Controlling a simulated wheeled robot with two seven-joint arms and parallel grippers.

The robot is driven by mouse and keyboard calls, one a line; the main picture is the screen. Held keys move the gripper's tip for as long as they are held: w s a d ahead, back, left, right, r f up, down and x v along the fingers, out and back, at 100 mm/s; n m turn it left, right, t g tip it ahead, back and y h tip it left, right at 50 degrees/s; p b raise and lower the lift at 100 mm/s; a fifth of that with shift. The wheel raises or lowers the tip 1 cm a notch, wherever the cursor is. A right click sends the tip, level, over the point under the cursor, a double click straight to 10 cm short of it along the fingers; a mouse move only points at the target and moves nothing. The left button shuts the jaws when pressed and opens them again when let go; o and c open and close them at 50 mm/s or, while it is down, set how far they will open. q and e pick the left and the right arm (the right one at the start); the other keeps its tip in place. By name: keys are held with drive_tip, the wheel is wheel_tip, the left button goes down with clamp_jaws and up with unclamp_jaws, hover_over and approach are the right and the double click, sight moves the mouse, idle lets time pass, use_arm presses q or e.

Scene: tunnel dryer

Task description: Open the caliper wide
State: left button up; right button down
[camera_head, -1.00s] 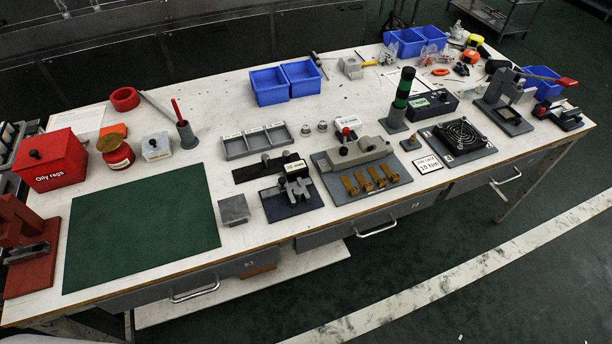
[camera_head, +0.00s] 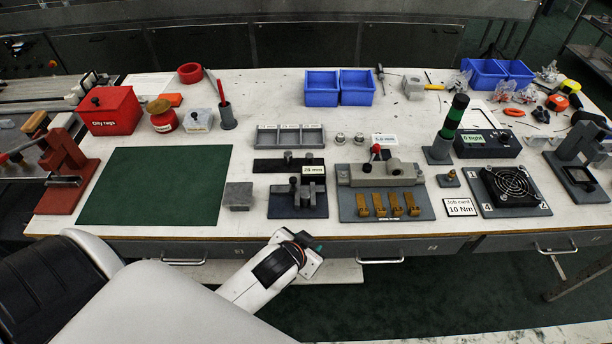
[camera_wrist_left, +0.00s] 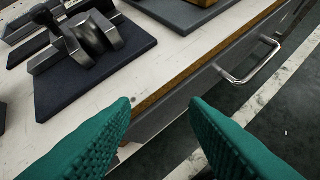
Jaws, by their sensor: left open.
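A dark grey device with upright jaw-like blocks (camera_head: 309,190), which looks like the caliper, stands on a dark blue base plate (camera_head: 283,209) near the table's front edge. My left gripper (camera_head: 318,249) is just off the table's front edge, below the plate. In the left wrist view its two green ribbed fingers (camera_wrist_left: 160,112) are apart with nothing between them. My right gripper is not in view.
A grey fixture plate (camera_head: 350,211) with brass clips stands right of the caliper, and a grey block (camera_head: 238,196) stands left of it. A green mat (camera_head: 155,185) lies further left. A drawer handle (camera_wrist_left: 243,72) sticks out below the table edge.

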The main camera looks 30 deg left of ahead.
use_arm(q)
drive_tip(key=w+r+t, duration=0.1)
drive_tip(key=w+r, duration=0.1)
drive_tip(key=w+r+t, duration=0.1)
drive_tip(key=w, duration=0.1)
drive_tip(key=w+r+t, duration=0.1)
drive_tip(key=w+r, duration=0.1)
drive_tip(key=shift+w+d+r+m+t+h, duration=0.3)
drive_tip(key=shift+r+m+t, duration=0.05)
drive_tip(key=shift+m+t, duration=0.05)
drive_tip(key=w+d+r+m+t+h, duration=0.2)
drive_tip(key=w+d+r+t+h, duration=0.15)
drive_tip(key=w+r, duration=0.35)
drive_tip(key=s+d+r+m+g+h, duration=0.1)
drive_tip(key=d+r+m+g+h, duration=0.4)
drive_tip(key=d+r+m+h, duration=0.8)
drive_tip(key=m+g+y, duration=0.3)
drive_tip(key=g+y, duration=0.8)
drive_tip(key=y, duration=0.5)
approach(293, 179)
wheel_tip(293, 179, down, 8)
drive_tip(key=shift+d+f+p, duration=0.1)
drive_tip(key=shift+f+p, duration=0.1)
drive_tip(key=shift+p, duration=0.35)
